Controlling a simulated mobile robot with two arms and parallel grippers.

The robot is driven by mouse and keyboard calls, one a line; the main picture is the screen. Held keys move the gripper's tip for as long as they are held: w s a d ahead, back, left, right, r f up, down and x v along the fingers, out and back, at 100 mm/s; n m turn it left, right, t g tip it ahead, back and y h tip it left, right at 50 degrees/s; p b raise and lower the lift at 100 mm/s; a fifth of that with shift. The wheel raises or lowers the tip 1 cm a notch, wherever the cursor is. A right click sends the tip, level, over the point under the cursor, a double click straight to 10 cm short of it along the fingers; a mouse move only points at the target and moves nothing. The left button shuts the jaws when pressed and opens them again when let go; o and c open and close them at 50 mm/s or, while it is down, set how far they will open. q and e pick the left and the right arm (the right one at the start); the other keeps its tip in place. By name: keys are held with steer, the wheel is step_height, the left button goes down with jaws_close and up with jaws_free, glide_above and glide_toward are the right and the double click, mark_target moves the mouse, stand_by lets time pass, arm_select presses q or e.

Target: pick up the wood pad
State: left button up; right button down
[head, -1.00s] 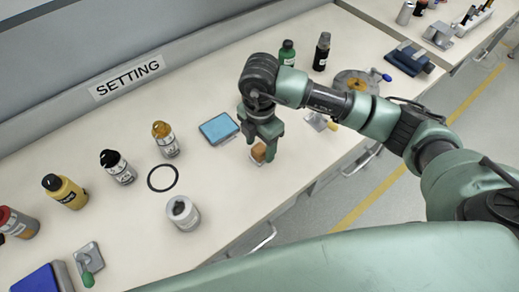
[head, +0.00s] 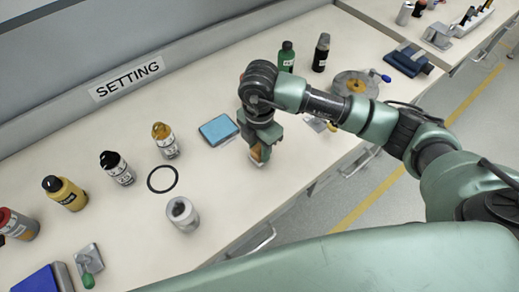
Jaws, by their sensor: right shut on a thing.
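The wood pad (head: 256,157) is a small orange-brown block low between the fingers of my right gripper (head: 259,153). The right gripper points down at the bench and is shut on the pad. The fingers hide part of the pad. I cannot tell whether the pad touches the bench top. My left gripper is not in view.
A blue pad (head: 219,129) lies just left of the gripper. Green (head: 286,57) and black (head: 321,53) bottles stand behind my right arm. The bench's front edge is close.

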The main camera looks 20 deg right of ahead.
mark_target(259, 148)
step_height(259, 148, up, 20)
steer(key=shift+f, duration=0.2)
